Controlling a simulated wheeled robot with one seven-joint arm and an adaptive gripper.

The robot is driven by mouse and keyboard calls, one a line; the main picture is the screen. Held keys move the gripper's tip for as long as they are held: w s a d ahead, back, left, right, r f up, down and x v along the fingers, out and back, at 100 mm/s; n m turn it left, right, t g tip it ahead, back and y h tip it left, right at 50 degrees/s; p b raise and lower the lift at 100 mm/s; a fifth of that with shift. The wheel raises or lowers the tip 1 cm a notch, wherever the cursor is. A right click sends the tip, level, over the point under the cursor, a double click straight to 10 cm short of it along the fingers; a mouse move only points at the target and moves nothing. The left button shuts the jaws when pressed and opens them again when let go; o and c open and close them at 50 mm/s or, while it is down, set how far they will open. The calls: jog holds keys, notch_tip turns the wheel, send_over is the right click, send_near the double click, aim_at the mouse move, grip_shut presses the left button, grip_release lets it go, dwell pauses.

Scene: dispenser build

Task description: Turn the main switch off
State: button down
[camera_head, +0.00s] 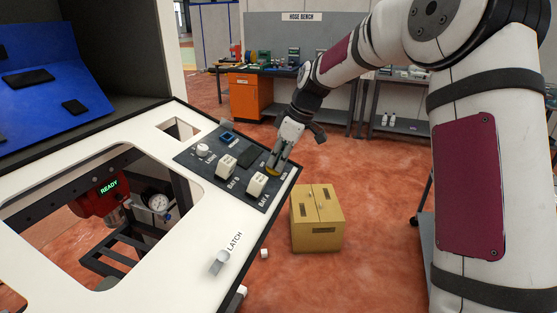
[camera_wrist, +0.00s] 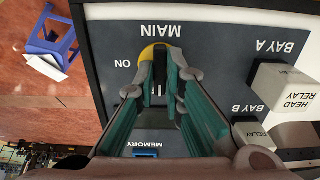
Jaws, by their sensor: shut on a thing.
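The main switch is a round yellow disc (camera_head: 270,172) near the far right corner of the dark control panel (camera_head: 243,194). In the wrist view the yellow disc (camera_wrist: 147,51) lies under the upside-down word MAIN, with ON to its left. My gripper (camera_head: 274,168) reaches down onto the switch from above right. In the wrist view my gripper's green-padded fingers (camera_wrist: 160,72) close together over the disc, shut on the switch's handle. The fingers hide the handle and most of the disc, so I cannot tell which way the handle points.
BAY A (camera_head: 257,185) and BAY B (camera_head: 226,165) relay blocks sit beside the switch on the panel. A small round knob (camera_head: 203,149) and a blue MEMORY part (camera_head: 228,137) are farther left. A cardboard box (camera_head: 317,222) stands on the floor at right.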

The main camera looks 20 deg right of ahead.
jog(key=shift+r, duration=0.1)
jog(key=c, duration=1.7)
grip_release()
jog(key=v, duration=1.2)
jog(key=shift+a, duration=0.1)
